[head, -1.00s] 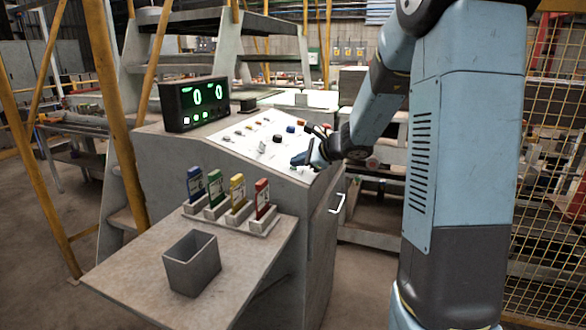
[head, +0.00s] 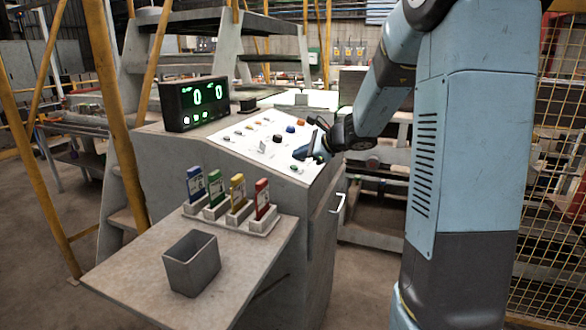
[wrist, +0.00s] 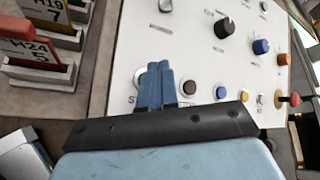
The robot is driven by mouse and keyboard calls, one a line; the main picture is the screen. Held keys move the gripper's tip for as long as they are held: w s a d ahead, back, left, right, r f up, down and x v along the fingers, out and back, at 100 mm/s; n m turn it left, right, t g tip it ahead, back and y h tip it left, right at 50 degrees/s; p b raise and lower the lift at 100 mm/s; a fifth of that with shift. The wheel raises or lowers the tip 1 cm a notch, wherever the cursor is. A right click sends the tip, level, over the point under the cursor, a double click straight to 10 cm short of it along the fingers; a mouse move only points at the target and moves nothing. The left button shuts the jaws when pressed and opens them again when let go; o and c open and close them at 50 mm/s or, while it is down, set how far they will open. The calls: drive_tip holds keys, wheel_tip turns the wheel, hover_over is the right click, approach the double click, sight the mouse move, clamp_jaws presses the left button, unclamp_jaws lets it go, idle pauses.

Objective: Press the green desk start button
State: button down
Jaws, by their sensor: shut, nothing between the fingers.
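The green start button (head: 294,168) sits near the front edge of the white sloped panel (head: 262,138). In the wrist view, only an edge of the button's ring (wrist: 140,78) shows beside my fingers, with part of a label below it. My gripper (head: 300,153) is over the panel, just behind the button in the head view. In the wrist view its two blue fingers (wrist: 161,72) are together and empty, covering most of the button. I cannot tell whether the fingertips touch anything.
Several other knobs and buttons are on the panel, including a black knob (wrist: 222,28), a blue one (wrist: 261,46) and a red one (wrist: 294,98). A lit display (head: 194,103) stands behind. Coloured cards (head: 237,192) and a grey bin (head: 192,263) are on the front shelf.

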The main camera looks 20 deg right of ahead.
drive_tip(key=shift+s+d+r, duration=0.1)
drive_tip(key=shift+d+r, duration=0.05)
drive_tip(key=shift+r, duration=0.5)
drive_tip(key=shift+s+d+r, duration=0.15)
drive_tip(key=shift+r, duration=0.45)
drive_tip(key=shift+s+d+r, duration=0.1)
drive_tip(key=shift+d+r, duration=0.05)
drive_tip(key=shift+r, duration=0.5)
drive_tip(key=s+a+r+n+g+h, duration=0.1)
drive_tip(key=s+a+n+g, duration=0.15)
drive_tip(key=s+n, duration=0.45)
drive_tip(key=s+a+r+n+g+h, duration=0.15)
drive_tip(key=s+a+n, duration=0.25)
drive_tip(key=s, duration=0.8)
drive_tip(key=s+d+n+h, duration=0.2)
drive_tip(key=s+n, duration=0.2)
drive_tip(key=s, duration=0.4)
drive_tip(key=s+d+f+n+h, duration=0.1)
drive_tip(key=s+d+n+h, duration=0.2)
drive_tip(key=s+n, duration=0.2)
drive_tip(key=shift+s+d+f, duration=0.15)
drive_tip(key=shift+s, duration=1.7)
